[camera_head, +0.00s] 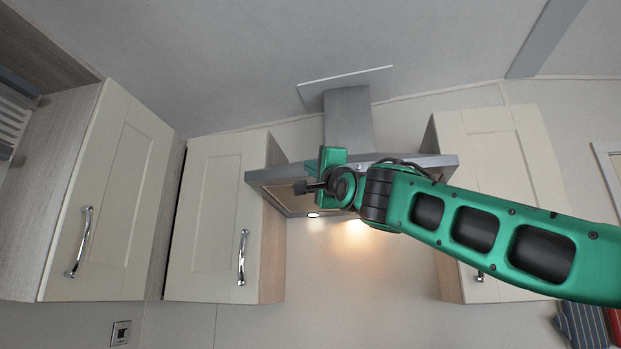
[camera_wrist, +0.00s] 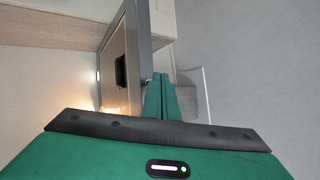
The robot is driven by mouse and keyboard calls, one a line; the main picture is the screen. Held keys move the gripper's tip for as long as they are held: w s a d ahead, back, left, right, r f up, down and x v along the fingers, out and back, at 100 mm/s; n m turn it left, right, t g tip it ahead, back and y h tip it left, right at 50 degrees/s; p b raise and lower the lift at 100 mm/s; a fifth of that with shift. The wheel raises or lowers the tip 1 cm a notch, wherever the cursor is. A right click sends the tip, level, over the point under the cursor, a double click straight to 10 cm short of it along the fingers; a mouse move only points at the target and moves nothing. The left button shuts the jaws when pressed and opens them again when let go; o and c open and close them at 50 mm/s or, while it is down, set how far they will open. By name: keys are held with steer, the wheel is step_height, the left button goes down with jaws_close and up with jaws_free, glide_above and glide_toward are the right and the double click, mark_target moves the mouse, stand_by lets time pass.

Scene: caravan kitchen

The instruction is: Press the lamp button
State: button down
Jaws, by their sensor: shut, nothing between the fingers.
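The grey metal range hood (camera_head: 420,162) hangs on the wall between the cabinets. Its lamp (camera_head: 313,215) on the underside is lit, and warm light falls on the wall below. My gripper (camera_head: 332,158) is in front of the hood's front edge and hides part of it. In the wrist view, the green fingers of my gripper (camera_wrist: 160,78) are together and empty, with the tips close beside the hood's front edge (camera_wrist: 139,45). A small knob-like detail (camera_wrist: 148,82) shows on that edge by the fingers; I cannot tell if it is the lamp button or if they touch.
Cream cabinets stand left (camera_head: 205,215) and right (camera_head: 500,165) of the hood, with projecting chrome handles (camera_head: 242,257). The hood's duct (camera_head: 348,118) rises to a white plate (camera_head: 345,80) at the ceiling. The space in front of the left cabinets is clear.

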steer(key=s+a, duration=0.1)
steer(key=s, duration=0.4)
steer(key=shift+s+a, duration=0.35)
steer(key=shift+s, duration=0.05)
stand_by(0.7)
